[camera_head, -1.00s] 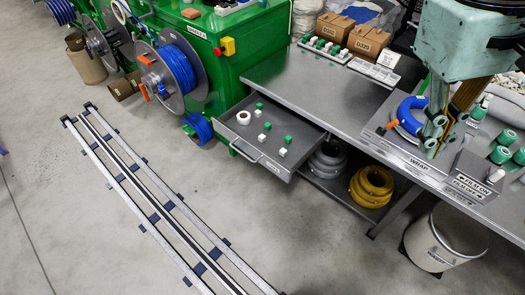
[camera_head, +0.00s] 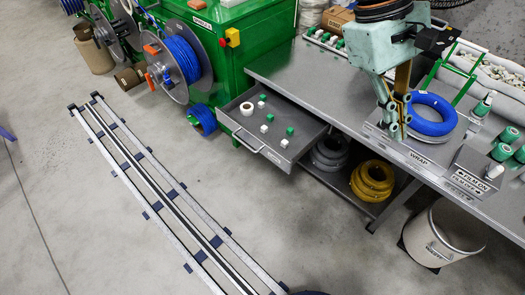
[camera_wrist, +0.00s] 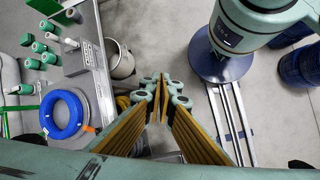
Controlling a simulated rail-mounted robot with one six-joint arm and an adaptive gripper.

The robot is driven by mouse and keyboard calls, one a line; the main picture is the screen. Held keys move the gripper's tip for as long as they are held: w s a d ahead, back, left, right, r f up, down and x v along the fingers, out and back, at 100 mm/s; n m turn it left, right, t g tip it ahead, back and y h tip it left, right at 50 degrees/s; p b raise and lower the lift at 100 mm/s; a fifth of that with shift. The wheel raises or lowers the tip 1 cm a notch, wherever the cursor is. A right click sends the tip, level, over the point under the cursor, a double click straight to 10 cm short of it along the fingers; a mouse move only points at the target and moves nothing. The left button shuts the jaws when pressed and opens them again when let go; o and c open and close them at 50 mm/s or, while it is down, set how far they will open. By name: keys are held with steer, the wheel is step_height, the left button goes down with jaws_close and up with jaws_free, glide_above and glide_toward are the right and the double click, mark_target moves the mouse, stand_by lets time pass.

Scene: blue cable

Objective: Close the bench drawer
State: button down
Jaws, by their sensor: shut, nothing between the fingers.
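The bench drawer (camera_head: 256,147) is pulled out from the left end of the steel bench (camera_head: 300,75). Its handle (camera_head: 248,140) is on its front edge, facing the floor rail. A white tape roll (camera_head: 246,109) and several small green and white pieces lie inside it. My gripper (camera_head: 396,134) is shut and empty, above the front edge of the bench near the WRAP label, right of the drawer and apart from it. In the wrist view my gripper (camera_wrist: 163,80) points down with its fingertips together. The drawer cannot be made out there.
A blue cable coil (camera_head: 432,115) lies on the bench behind my gripper. Green tape rolls (camera_head: 503,143) stand at the right. Grey and yellow coils (camera_head: 372,180) sit on the lower shelf. A bin (camera_head: 440,235) stands below.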

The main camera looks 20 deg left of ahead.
mark_target(266, 146)
steer(key=w+a+f+n+t+h, duration=0.35)
steer(key=w+a+f+n, duration=0.25)
steer(key=a+f, duration=0.4)
steer(key=w+a+f+n+t+h, duration=0.3)
steer(key=w+a+f+n+h, duration=0.3)
steer(key=a+f, duration=0.5)
steer(key=s+a+f+n+t+y, duration=0.1)
steer(key=a+f+n+t+y, duration=0.1)
steer(key=a+f, duration=0.5)
steer(key=s+a+f+n+t+y, duration=0.2)
steer(key=a+f+n+t, duration=0.3)
steer(key=a+f, duration=0.2)
steer(key=s+a+f+n+t+y+p, duration=0.1)
steer(key=a+f+n+t, duration=0.3)
steer(key=f, duration=0.6)
steer(key=s+a+y, duration=0.1)
steer(key=a, duration=0.1)
steer(key=shift+a, duration=0.4)
steer(key=shift+w+d, duration=0.1)
steer(key=shift+w, duration=0.1)
steer(key=shift+b+x, duration=1)
steer(key=shift+x, duration=5.8)
steer(key=shift+r, duration=0.15)
